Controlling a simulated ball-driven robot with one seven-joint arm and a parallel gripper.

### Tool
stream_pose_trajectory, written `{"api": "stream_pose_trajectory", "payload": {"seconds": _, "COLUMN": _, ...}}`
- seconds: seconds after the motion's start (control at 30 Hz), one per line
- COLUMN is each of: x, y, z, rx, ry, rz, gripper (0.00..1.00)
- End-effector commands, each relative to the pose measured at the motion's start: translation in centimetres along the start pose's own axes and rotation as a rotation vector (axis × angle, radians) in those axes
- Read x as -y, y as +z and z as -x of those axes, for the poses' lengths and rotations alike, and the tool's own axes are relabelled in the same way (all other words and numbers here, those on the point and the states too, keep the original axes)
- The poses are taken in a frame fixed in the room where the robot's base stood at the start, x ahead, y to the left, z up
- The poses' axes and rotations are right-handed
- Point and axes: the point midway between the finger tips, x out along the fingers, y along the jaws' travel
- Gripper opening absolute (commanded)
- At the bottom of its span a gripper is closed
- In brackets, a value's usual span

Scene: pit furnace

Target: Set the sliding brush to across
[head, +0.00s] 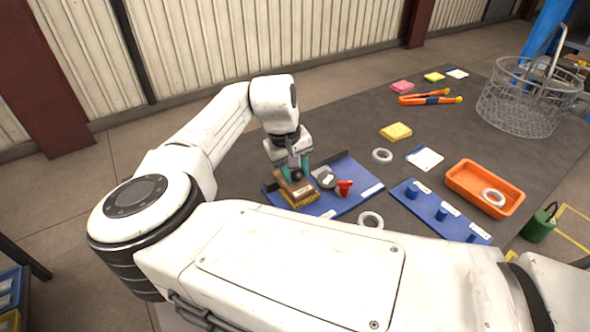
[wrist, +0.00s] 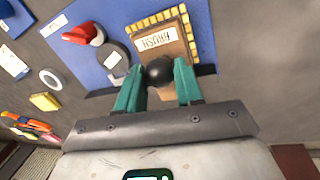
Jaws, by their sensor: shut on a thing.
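The sliding brush (wrist: 178,48) is a brown block with yellow bristles along its edges, a "BRUSH" label and a black ball knob (wrist: 159,72). It sits on the blue board (wrist: 120,20); in the head view the brush (head: 298,192) is at the board's left end. My gripper (wrist: 160,82) has teal fingers on both sides of the knob and is shut on it. In the head view my gripper (head: 295,170) comes down over the brush from above and partly hides it. A dark round piece with a label (head: 325,179) and a red knob (head: 345,188) stand beside the brush on the same board.
A blue peg board (head: 425,203), an orange tray (head: 465,183) with a ring inside, and a wire basket (head: 520,105) stand to the right. Loose rings (head: 371,220), a yellow sponge (head: 396,131) and orange tongs (head: 430,99) lie on the dark table.

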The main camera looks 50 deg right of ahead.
Motion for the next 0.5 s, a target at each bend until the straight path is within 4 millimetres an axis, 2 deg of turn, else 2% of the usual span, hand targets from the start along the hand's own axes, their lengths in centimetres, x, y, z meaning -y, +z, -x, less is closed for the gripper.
{"api": "stream_pose_trajectory", "payload": {"seconds": 0.03, "x": 0.04, "y": -0.01, "z": 0.01, "rx": 0.0, "ry": -0.001, "rz": 0.001, "gripper": 0.13}}
{"api": "stream_pose_trajectory", "payload": {"seconds": 0.2, "x": 0.06, "y": -0.01, "z": 0.02, "rx": 0.0, "ry": -0.001, "rz": 0.001, "gripper": 0.0}}
{"api": "stream_pose_trajectory", "payload": {"seconds": 0.5, "x": -0.13, "y": -0.05, "z": 0.04, "rx": 0.0, "ry": -0.001, "rz": 0.0, "gripper": 0.0}}
